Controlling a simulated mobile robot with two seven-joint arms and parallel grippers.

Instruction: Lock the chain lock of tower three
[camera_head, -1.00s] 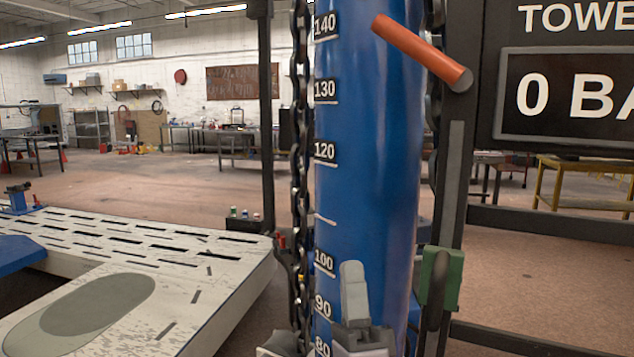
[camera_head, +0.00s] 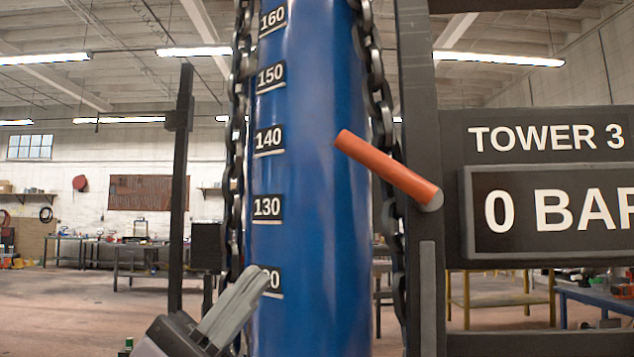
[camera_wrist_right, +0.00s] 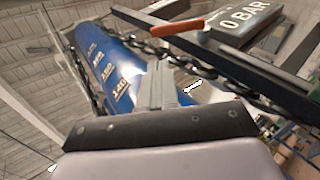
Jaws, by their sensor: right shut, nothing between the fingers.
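The blue cylinder of tower three (camera_head: 318,225) stands upright in the head view, with white number marks on its left side. Chains run up both sides of it, the left chain (camera_head: 238,130) and the right chain (camera_head: 381,105). An orange lever (camera_head: 385,167) slopes down to the right across the right chain, its lower end at the dark post. It also shows in the right wrist view (camera_wrist_right: 178,27). My right gripper (camera_head: 250,290) is shut and empty, in front of the cylinder's left edge near the 120 mark, below and left of the lever. My left gripper is out of view.
A dark sign (camera_head: 550,190) reading "TOWER 3" and "0 BAR" stands right of the post (camera_head: 420,180). Another dark post (camera_head: 180,190) rises at the left. Workbenches stand far back across open floor.

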